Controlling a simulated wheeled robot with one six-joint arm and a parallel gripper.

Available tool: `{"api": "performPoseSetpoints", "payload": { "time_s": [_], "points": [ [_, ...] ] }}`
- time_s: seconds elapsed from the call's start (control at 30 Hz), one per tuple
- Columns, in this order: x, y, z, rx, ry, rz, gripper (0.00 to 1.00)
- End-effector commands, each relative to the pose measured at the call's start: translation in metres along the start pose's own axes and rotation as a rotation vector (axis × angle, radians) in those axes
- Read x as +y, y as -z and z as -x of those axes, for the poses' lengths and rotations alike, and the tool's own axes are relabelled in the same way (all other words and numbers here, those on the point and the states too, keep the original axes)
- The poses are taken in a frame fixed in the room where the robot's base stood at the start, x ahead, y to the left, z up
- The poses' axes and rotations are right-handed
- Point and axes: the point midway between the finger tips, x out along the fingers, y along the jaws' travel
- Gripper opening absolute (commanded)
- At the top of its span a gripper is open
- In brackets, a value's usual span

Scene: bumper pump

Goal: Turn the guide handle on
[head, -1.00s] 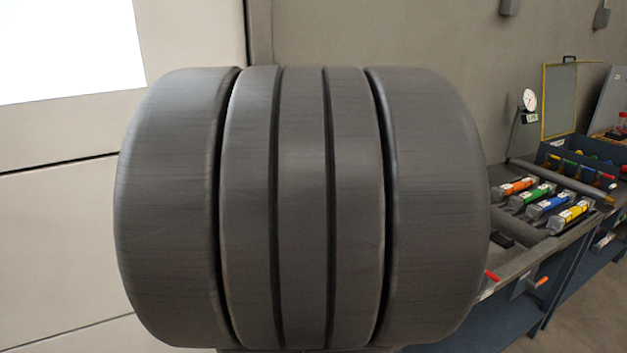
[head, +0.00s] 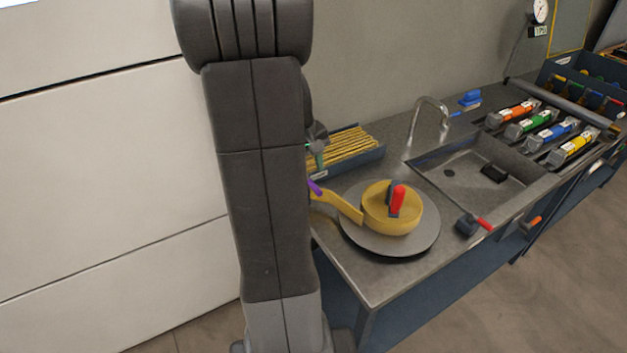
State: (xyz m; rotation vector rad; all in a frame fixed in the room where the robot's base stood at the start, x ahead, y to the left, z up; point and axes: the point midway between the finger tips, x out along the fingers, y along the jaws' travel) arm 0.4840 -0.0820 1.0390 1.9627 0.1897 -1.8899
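A round yellow part (head: 378,222) sits on a grey disc (head: 426,240) on the workbench, right of my arm. A red handle (head: 397,198) stands upright on its top. A yellow lever (head: 340,203) reaches left from it, with a purple piece (head: 314,187) at its end beside my arm. A second red handle (head: 483,223) on a dark fitting is at the bench's front edge by the sink. I cannot tell which handle is the guide handle. My folded arm hides my gripper's fingers.
A blue tray of yellow rods (head: 372,156) lies behind the disc. A sink (head: 455,173) with a curved tap (head: 430,101) is to the right. Coloured cartridges (head: 545,129) and a gauge (head: 540,11) are farther right. Floor at lower right is clear.

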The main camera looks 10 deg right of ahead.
Motion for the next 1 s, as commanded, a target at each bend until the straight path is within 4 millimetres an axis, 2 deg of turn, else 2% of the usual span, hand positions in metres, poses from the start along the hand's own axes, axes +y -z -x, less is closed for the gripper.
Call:
{"api": "performPoseSetpoints", "payload": {
  "time_s": [0.1, 0.3, 0.47, 0.7, 0.73, 0.9, 1.0],
  "points": [
    [0.0, -0.001, -0.025, -0.005, 0.002, 0.0, 0.37],
    [0.0, -0.001, -0.049, -0.002, 0.0, 0.001, 0.37],
    [0.0, 0.0, -0.056, 0.0, 0.001, 0.0, 0.37],
    [0.0, 0.0, -0.057, 0.001, 0.0, 0.0, 0.37],
    [0.0, 0.0, -0.057, 0.001, 0.0, 0.0, 0.35],
    [0.0, 0.0, -0.057, 0.001, 0.0, 0.001, 0.02],
    [0.0, 0.0, -0.057, 0.001, 0.0, 0.0, 0.0]
  ]
}}
